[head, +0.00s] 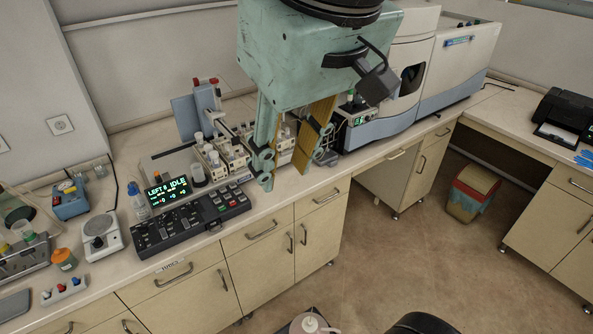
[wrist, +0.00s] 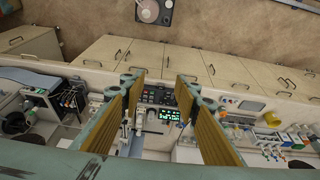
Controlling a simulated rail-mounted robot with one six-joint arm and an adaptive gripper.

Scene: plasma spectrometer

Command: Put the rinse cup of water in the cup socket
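My gripper (head: 292,160) hangs open and empty above the bench front, left of the large spectrometer. Its two fingers stand wide apart, also in the wrist view (wrist: 160,92). Behind and left of it is the autosampler (head: 222,150), with racks of small vials. A small dark cup-like piece with a pale top (head: 198,175) stands at the autosampler's left end. I cannot tell whether it is the rinse cup or the cup socket. No other clear cup or empty socket can be made out; the gripper hides part of the racks.
The spectrometer (head: 400,90) fills the bench to the right.

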